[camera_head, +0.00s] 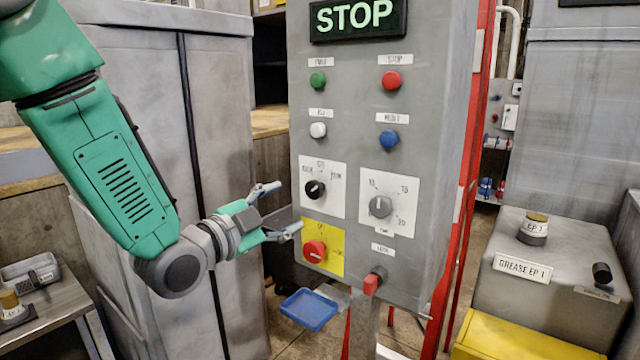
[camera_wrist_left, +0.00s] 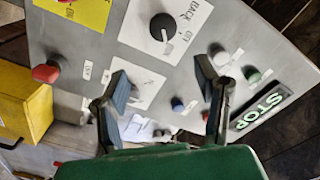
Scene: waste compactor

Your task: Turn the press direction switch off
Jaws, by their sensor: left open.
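A grey control panel (camera_head: 350,110) stands in the middle of the head view. The switch that looks like the press direction switch is a black knob (camera_head: 314,189) on a white plate (camera_head: 335,205), with a label reading BACK. The knob also shows in the wrist view (camera_wrist_left: 160,25); a pale mark on it points roughly down in that picture. Its exact setting is hard to read. My left gripper (camera_head: 283,209) is open and empty, left of the panel and near the knob's plate. Its spread fingers also show in the wrist view (camera_wrist_left: 163,85), apart from the knob. My right gripper is not in view.
A lit STOP sign (camera_head: 357,18) tops the panel. A grey cabinet (camera_head: 225,130) stands behind my left arm.

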